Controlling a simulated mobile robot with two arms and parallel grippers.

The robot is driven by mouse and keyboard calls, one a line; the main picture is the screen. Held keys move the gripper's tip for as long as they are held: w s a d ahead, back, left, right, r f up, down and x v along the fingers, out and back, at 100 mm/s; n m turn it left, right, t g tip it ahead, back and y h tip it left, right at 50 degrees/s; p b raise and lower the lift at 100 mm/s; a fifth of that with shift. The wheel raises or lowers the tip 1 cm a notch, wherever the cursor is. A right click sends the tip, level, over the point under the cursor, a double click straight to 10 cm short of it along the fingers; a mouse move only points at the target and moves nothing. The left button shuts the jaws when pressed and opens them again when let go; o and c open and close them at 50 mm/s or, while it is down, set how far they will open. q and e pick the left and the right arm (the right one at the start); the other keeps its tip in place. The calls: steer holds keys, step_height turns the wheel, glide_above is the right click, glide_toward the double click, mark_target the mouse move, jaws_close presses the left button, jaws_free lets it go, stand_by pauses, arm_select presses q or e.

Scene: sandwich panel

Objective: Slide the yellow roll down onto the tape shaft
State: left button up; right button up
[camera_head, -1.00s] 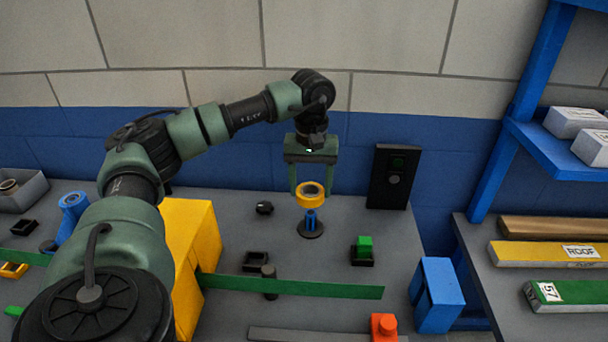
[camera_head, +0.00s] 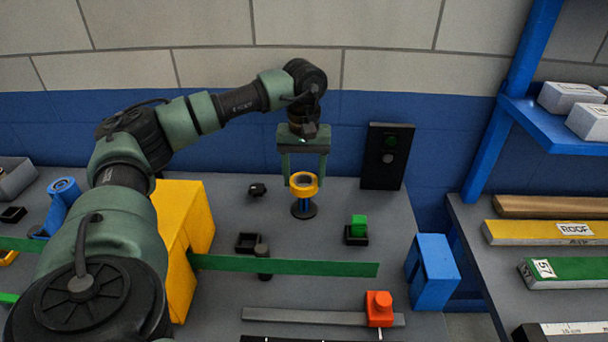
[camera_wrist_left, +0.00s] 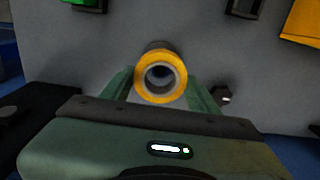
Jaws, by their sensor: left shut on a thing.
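The yellow roll (camera_head: 304,192) is between the fingers of my left gripper (camera_head: 304,181), which is shut on it. The tape shaft (camera_head: 304,206), blue on a round dark base, stands directly below the roll. Only a short part of the shaft shows under the roll, so the roll appears to be around its upper part. In the left wrist view the yellow roll (camera_wrist_left: 140,77) is seen end-on between the green fingers, with a dark bluish hole. I cannot tell how far the shaft reaches into it. My right gripper is not in view.
A black panel (camera_head: 386,156) stands right of the shaft, with a green block (camera_head: 358,225) in a dark holder nearer. A green strip (camera_head: 320,267) crosses in front, beside a yellow box (camera_head: 183,215). A small black knob (camera_head: 257,189) lies left of the shaft.

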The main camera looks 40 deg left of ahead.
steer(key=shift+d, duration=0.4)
arm_select(q)
steer(key=shift+f+b, duration=0.3)
steer(key=shift+f, duration=0.1)
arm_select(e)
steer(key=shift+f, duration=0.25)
arm_select(q)
steer(key=shift+f+b, duration=0.3)
steer(key=shift+f, duration=0.25)
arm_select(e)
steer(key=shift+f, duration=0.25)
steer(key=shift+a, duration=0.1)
arm_select(q)
steer(key=shift+f, duration=0.15)
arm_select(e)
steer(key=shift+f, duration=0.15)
arm_select(q)
steer(key=shift+f, duration=0.15)
steer(key=shift+f+b, duration=0.95)
steer(key=shift+f, duration=0.35)
steer(key=shift+s+a+f+b, duration=0.1)
steer(key=shift+a+f+b, duration=0.1)
steer(key=shift+f+b, duration=0.35)
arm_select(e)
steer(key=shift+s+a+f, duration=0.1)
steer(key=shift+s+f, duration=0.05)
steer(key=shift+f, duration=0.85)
